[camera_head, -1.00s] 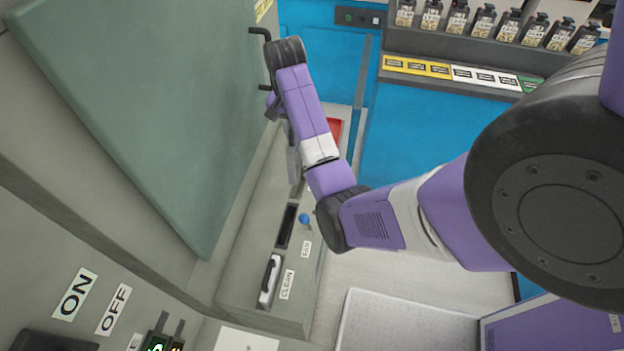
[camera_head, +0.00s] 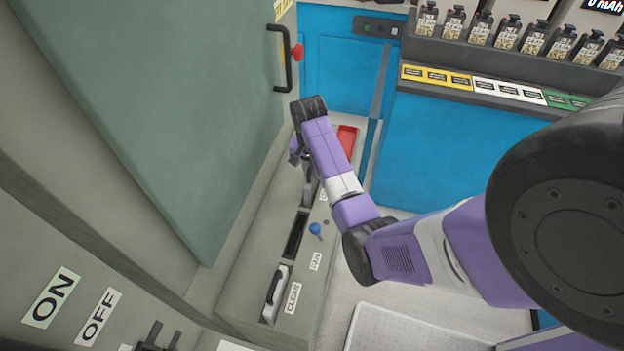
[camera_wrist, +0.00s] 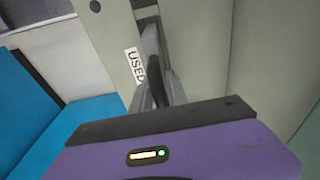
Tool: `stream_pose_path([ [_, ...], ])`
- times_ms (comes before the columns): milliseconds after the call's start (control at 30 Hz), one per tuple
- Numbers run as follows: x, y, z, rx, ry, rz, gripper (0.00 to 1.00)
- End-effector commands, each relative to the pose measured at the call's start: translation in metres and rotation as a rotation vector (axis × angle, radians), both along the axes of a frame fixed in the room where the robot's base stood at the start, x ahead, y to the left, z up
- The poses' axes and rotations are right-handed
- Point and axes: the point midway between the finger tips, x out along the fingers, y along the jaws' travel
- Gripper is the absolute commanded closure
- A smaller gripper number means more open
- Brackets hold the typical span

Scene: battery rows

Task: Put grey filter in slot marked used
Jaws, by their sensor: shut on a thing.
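My gripper (camera_head: 302,158) is shut on the grey filter (camera_head: 309,191) above the far part of the grey ledge. The filter points down at the ledge top, beside a white label mostly hidden by my arm. In the wrist view my gripper (camera_wrist: 158,88) grips the grey filter (camera_wrist: 151,42) right beside the label USED (camera_wrist: 134,66). The used slot is mostly covered by the filter and fingers. I cannot tell how deep the filter sits in it.
A red tray (camera_head: 346,139) lies beyond. The large green door (camera_head: 160,110) with a black handle (camera_head: 284,60) stands left.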

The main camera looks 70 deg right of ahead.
Motion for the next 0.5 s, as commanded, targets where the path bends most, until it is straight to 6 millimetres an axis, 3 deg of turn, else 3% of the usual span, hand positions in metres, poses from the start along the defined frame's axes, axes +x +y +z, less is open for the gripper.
stream_pose_path([
  [333, 0.000, 0.000, -0.037, 0.001, 0.001, -0.001, 1.00],
  [500, 0.000, 0.000, -0.043, -0.001, -0.001, -0.001, 1.00],
])
